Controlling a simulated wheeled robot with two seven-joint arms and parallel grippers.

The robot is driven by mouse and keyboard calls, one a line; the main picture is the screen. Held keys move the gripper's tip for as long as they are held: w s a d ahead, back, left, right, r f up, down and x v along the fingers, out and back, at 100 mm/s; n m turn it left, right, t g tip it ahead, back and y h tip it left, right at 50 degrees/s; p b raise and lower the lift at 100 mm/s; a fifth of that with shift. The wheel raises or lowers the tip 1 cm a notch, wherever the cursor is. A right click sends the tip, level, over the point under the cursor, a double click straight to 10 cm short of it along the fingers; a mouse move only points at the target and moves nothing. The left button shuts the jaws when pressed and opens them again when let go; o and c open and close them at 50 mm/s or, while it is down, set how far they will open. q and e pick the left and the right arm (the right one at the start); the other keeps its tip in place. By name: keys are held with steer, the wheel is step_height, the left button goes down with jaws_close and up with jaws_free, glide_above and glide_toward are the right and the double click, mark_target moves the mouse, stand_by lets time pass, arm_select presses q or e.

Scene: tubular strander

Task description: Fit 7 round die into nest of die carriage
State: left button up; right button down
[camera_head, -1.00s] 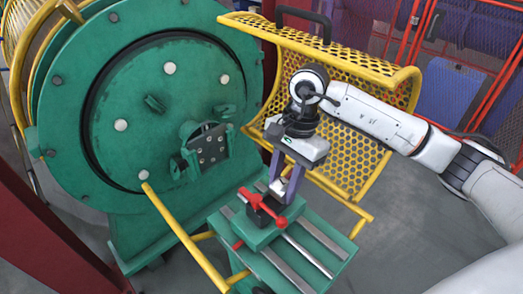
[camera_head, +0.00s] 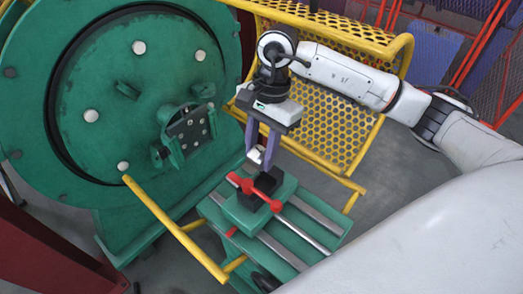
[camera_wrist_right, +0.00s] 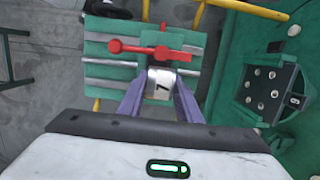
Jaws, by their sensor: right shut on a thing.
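My right gripper (camera_head: 260,158) is shut on a small silvery die (camera_head: 256,154), which hangs between the purple fingertips above the back of the green die carriage (camera_head: 240,214). In the right wrist view the die (camera_wrist_right: 161,82) shows a dark "7" on its face. The carriage carries a red lever handle (camera_head: 262,191) with a dark hub, and sits on a green slide table with metal rails (camera_head: 309,226). The nest cannot be made out; the handle and die cover part of the carriage. A gap shows between die and carriage. My left gripper is not in view.
A big green disc (camera_head: 70,110) with white bolts and a bracket plate (camera_head: 189,131) stands left. The plate also shows in the right wrist view (camera_wrist_right: 265,88). A yellow bar (camera_head: 175,230) runs beside the table. A yellow mesh guard (camera_head: 325,125) stands behind my gripper.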

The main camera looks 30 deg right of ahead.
mark_target(260, 162)
step_height(260, 162, down, 2)
steer(key=shift+b, duration=0.65)
steer(key=shift+f+b, duration=0.75)
steer(key=shift+f, duration=0.05)
steer(key=shift+f+b, duration=0.6)
steer(key=shift+f, duration=0.3)
arm_select(q)
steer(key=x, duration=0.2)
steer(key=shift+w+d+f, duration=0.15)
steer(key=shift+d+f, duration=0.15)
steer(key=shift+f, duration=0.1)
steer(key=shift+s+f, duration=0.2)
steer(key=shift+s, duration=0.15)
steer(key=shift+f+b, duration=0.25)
steer(key=shift+b, duration=0.1)
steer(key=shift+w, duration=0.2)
